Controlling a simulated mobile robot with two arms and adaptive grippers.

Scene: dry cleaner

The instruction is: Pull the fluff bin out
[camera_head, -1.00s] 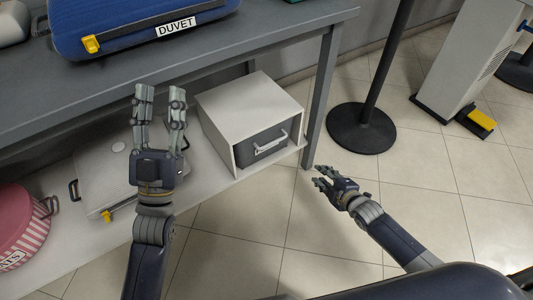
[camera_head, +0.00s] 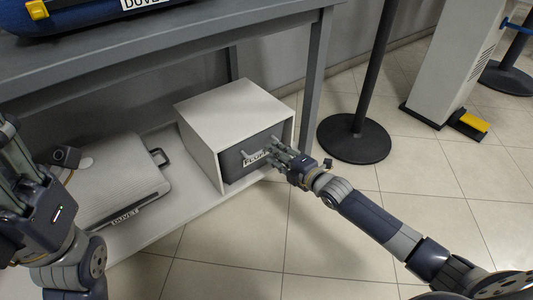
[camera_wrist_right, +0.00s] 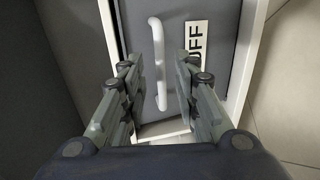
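The fluff bin (camera_head: 236,164) is a dark grey drawer in a white box (camera_head: 228,103) on the low shelf. Its front carries a light bar handle and a white label, partly hidden by my right gripper in the head view. My right gripper (camera_head: 273,151) is at the bin's front. In the right wrist view its fingers (camera_wrist_right: 160,85) are apart, one on each side of the pale handle (camera_wrist_right: 158,62); I cannot tell whether they touch it. My left gripper (camera_head: 22,165) is at the left edge, away from the bin, its fingertips partly cut off.
A pale case (camera_head: 112,190) labelled DUVET lies on the low shelf (camera_head: 150,228) left of the box. The table leg (camera_head: 314,80) stands right behind the box. A black post base (camera_head: 354,141) is on the floor at right. The floor before the shelf is clear.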

